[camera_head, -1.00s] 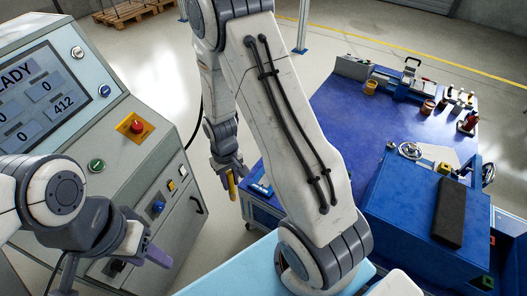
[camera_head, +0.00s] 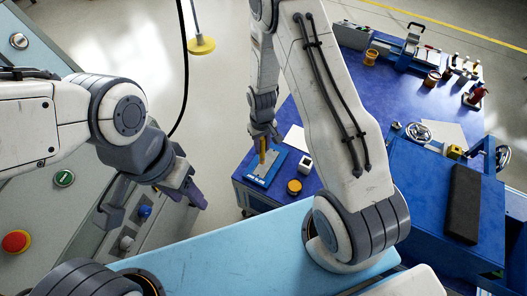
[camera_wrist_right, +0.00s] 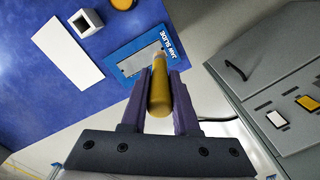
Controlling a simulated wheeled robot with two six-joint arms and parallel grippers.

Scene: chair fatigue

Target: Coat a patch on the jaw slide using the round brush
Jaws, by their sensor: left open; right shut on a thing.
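The jaw slide is a grey metal plate (camera_head: 264,167) on a blue board at the near left corner of the blue table. In the right wrist view its board (camera_wrist_right: 173,40) carries the label "JAW SLIDE". My right gripper (camera_head: 264,138) is shut on the round brush (camera_wrist_right: 160,94), which has a yellow handle and points toward the board. Its pale tip overlaps the board's edge in the wrist view; I cannot tell whether it touches. My left gripper (camera_head: 152,207) is open and empty in front of the grey console.
A yellow-topped pot (camera_head: 294,187), a white block with a dark opening (camera_head: 305,164) and a white sheet (camera_wrist_right: 68,53) lie near the board. A grey console (camera_head: 85,215) with buttons stands left. A blue machine (camera_head: 420,190) stands right.

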